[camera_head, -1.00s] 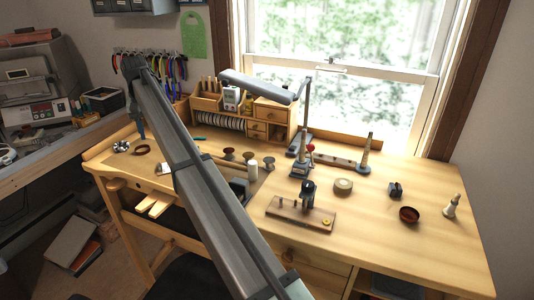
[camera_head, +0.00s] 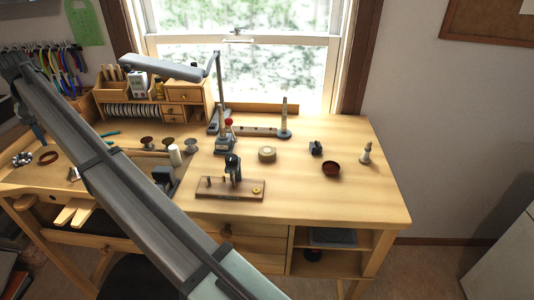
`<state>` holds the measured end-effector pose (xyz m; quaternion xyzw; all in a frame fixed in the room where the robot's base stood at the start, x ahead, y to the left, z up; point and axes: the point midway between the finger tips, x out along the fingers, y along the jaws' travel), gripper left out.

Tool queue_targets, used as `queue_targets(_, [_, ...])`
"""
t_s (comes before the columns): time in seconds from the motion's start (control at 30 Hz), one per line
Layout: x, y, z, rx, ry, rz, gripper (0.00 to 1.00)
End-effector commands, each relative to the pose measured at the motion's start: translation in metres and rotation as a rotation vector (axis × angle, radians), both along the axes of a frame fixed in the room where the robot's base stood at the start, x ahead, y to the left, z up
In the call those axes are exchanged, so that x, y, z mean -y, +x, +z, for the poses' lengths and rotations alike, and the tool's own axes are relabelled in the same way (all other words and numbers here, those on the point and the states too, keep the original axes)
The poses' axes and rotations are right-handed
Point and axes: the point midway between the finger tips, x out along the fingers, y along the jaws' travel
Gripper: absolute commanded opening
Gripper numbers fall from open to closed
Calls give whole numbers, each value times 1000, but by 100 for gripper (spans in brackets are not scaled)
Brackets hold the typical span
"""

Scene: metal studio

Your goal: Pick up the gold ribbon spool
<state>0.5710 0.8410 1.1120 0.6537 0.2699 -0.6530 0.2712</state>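A low tan-gold roll (camera_head: 267,154), which looks like the gold ribbon spool, lies flat on the wooden bench top (camera_head: 330,190), right of the middle. Nothing covers it. My arm crosses the left of the view from the bottom. My gripper (camera_head: 37,130) is at its far end, at the left edge above the bench's left side, well away from the roll. The gripper is small and partly hidden, so its fingers cannot be made out clearly.
A wooden block with a dark tool (camera_head: 230,189) stands in front of the roll. A burner-like stand (camera_head: 226,140) and a lamp (camera_head: 165,68) are behind left. A dark block (camera_head: 316,148), a red-brown bowl (camera_head: 332,168) and a pale cone (camera_head: 366,154) stand right.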

Motion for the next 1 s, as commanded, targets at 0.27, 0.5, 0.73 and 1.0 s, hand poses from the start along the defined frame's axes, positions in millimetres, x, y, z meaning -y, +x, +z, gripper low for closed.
queue_targets(0.27, [0, 0, 0, 0, 0, 0, 55])
queue_targets(0.5, [0, 0, 0, 0, 0, 0, 78])
queue_targets(0.73, [0, 0, 0, 0, 0, 0, 95])
queue_targets(1.0, [10, 3, 0, 17, 14, -25, 95])
